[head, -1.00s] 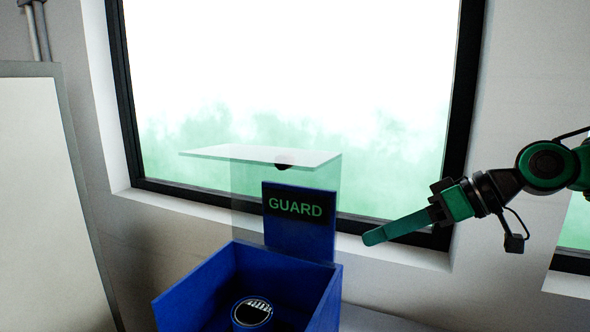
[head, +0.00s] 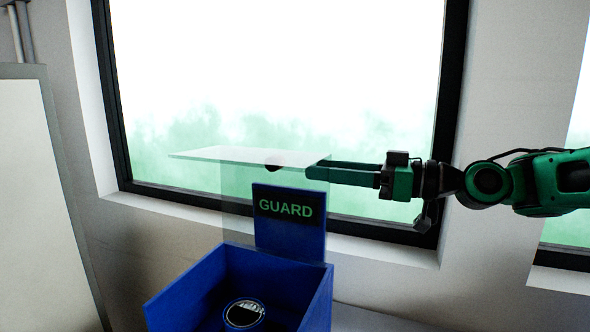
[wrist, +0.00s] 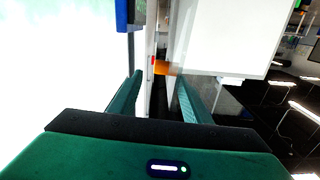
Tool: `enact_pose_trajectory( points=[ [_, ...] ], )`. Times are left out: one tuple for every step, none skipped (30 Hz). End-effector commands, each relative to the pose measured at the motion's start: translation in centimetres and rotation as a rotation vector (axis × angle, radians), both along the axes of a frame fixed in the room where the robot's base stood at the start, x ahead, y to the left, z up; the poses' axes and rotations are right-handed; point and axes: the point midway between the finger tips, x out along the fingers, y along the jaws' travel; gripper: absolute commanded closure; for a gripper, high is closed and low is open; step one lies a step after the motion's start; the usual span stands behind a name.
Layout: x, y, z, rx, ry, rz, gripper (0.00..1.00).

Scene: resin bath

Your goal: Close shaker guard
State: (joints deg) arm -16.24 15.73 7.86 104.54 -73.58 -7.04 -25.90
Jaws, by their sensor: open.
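The clear shaker guard (head: 235,155) stands raised above a blue open-topped box (head: 310,290). Its flat top panel is level and a see-through panel hangs upright below it. A small dark knob (head: 272,167) shows at the top panel's near edge. A blue plate reading GUARD (head: 290,220) stands at the box's back. My gripper (head: 319,171) is level, pointing left, its tips at the guard's right edge in the head view; I cannot tell whether they touch. In the wrist view its two green fingers (wrist: 157,85) are apart with nothing held between them.
A round dark-topped item (head: 244,313) sits inside the box. A large window (head: 280,80) lies behind, and a white board (head: 40,190) stands at the left. A blue piece (wrist: 125,14) and an orange piece (wrist: 165,68) show in the wrist view.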

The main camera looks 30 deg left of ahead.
Motion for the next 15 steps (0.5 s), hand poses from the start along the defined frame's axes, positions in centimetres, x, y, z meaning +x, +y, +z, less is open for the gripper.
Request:
enact_pose_trajectory(
  points=[
    [-0.3, 1.1, 0.0, 0.000, 0.000, 0.005, 0.56],
    [-0.3, 1.7, 0.0, 0.000, 0.001, 0.005, 0.56],
    [-0.5, 2.5, 0.0, -0.001, 0.001, 0.006, 0.56],
    [-0.6, 3.0, 0.0, -0.001, 0.001, 0.006, 0.56],
    [-0.6, 3.5, 0.0, -0.001, 0.001, 0.007, 0.56],
    [-0.7, 4.3, -0.1, -0.002, 0.001, 0.007, 0.56],
    [-0.8, 4.7, 0.0, -0.001, 0.001, 0.007, 0.56],
    [-0.8, 5.2, 0.0, -0.001, 0.001, 0.007, 0.56],
    [-0.9, 5.8, 0.0, -0.001, 0.001, 0.007, 0.56],
    [-0.9, 6.2, -0.1, -0.001, 0.002, 0.007, 0.56],
    [-0.9, 6.5, -0.1, -0.001, 0.003, 0.007, 0.56],
    [-1.0, 6.9, 0.0, -0.001, 0.002, 0.006, 0.56],
    [-1.0, 7.2, 0.0, -0.002, 0.001, 0.006, 0.56],
    [-1.1, 7.4, 0.0, -0.002, 0.001, 0.006, 0.56],
    [-1.1, 7.6, 0.0, -0.002, 0.001, 0.006, 0.56]
  ],
)
